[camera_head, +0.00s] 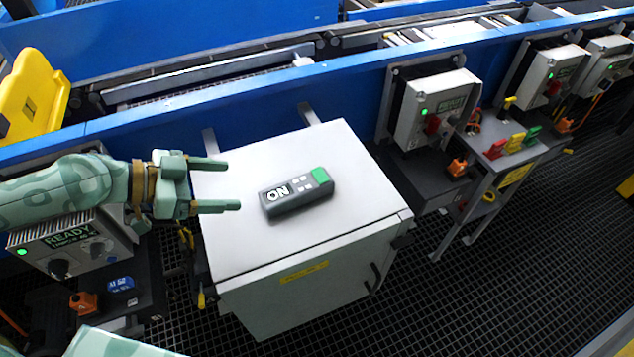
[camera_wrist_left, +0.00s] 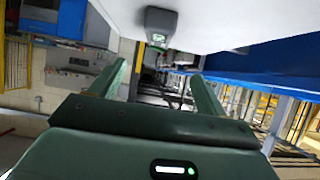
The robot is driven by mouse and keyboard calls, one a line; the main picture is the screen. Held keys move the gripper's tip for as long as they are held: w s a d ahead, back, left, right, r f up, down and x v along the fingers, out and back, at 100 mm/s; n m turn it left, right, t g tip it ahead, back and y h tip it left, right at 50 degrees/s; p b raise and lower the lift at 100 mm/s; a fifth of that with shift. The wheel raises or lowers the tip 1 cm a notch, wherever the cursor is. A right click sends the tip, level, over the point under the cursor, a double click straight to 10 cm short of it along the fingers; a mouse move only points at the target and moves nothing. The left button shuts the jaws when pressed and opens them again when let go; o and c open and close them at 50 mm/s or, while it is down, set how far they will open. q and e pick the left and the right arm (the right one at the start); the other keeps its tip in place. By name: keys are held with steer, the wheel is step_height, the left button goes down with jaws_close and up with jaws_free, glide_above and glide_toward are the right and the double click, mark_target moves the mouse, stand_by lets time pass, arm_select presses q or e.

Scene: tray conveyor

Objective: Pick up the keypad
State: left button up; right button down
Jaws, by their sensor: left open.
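The keypad (camera_head: 297,193) is a dark grey block with a white "ON" label, small white buttons and a green end. It lies flat on the pale top of a cabinet (camera_head: 240,250). My left gripper (camera_head: 234,185) comes in from the left, open and empty, its two fingers pointing right toward the keypad with a gap between them and it. In the left wrist view the open fingers (camera_wrist_left: 158,85) show with nothing between them, and the grey end of the keypad (camera_wrist_left: 161,25) appears beyond them near the top. My right gripper is not in view.
A blue rail (camera_head: 270,97) of the conveyor runs behind the cabinet. A grey READY box (camera_head: 72,248) stands left of the cabinet, below my left arm. Another grey control box (camera_head: 436,108) and a small tool table (camera_head: 500,150) stand to the right. The cabinet top around the keypad is clear.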

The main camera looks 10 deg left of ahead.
mark_target(297, 186)
arm_select(q)
steer(key=x, duration=0.5)
steer(key=shift+r+p, duration=0.15)
steer(key=shift+p, duration=0.25)
steer(key=x, duration=0.5)
steer(key=shift+w+d+f, duration=0.25)
steer(key=shift+d+f, duration=0.1)
steer(key=x, duration=0.5)
steer(key=shift+d+r, duration=0.1)
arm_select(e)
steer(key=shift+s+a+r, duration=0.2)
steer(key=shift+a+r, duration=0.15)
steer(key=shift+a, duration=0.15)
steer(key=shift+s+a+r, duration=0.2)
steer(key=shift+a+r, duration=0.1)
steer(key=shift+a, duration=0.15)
arm_select(q)
steer(key=shift+c, duration=0.2)
steer(key=c, duration=1.3)
steer(key=shift+r, duration=0.1)
